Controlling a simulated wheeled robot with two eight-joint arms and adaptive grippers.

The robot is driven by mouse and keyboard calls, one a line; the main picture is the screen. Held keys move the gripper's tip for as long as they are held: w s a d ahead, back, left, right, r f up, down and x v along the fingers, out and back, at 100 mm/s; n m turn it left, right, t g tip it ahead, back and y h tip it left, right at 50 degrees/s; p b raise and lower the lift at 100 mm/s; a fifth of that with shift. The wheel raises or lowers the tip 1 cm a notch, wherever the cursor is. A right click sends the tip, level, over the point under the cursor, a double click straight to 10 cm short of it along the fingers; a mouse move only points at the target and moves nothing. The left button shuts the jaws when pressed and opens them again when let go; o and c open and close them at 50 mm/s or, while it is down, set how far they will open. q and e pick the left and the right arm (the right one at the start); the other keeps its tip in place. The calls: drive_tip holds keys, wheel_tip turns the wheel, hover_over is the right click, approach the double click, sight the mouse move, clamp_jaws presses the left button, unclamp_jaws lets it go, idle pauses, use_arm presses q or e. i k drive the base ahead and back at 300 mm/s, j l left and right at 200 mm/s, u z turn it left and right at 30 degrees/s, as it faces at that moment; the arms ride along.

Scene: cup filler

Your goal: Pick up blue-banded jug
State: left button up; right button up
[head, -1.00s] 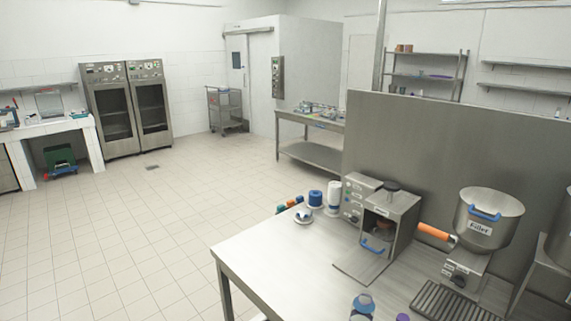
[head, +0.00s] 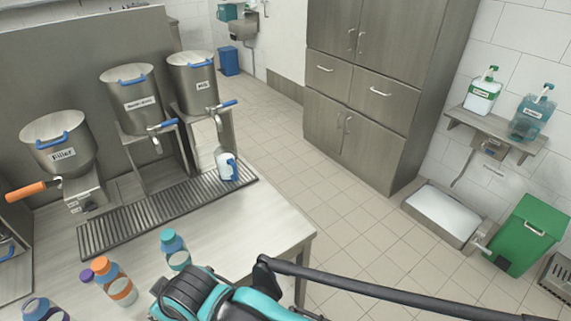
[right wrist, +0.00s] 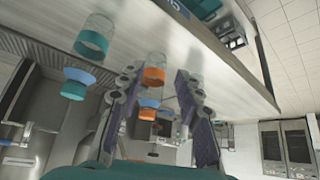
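An orange-banded bottle (right wrist: 155,76) shows between and beyond the fingers, and I see no contact. The jug is not recognisable in the right wrist view. My left gripper is not in view.
Several capped bottles stand near the front of the counter, including a teal-banded one (head: 175,250) and an orange-banded one (head: 115,281). The drip grate (head: 130,222) lies below the dispensers. The counter's right end is clear. A green bin (head: 525,235) stands far right.

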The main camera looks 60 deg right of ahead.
sight(224, 156)
drive_tip(key=z, duration=1.7)
drive_tip(key=i+l, duration=0.2)
drive_tip(key=l, duration=0.2)
drive_tip(key=i+l, duration=0.2)
drive_tip(key=l, duration=0.15)
drive_tip(key=i+l, duration=0.2)
drive_tip(key=l, duration=0.2)
drive_tip(key=i+l+z, duration=0.1)
drive_tip(key=l, duration=0.3)
drive_tip(key=i, duration=0.1)
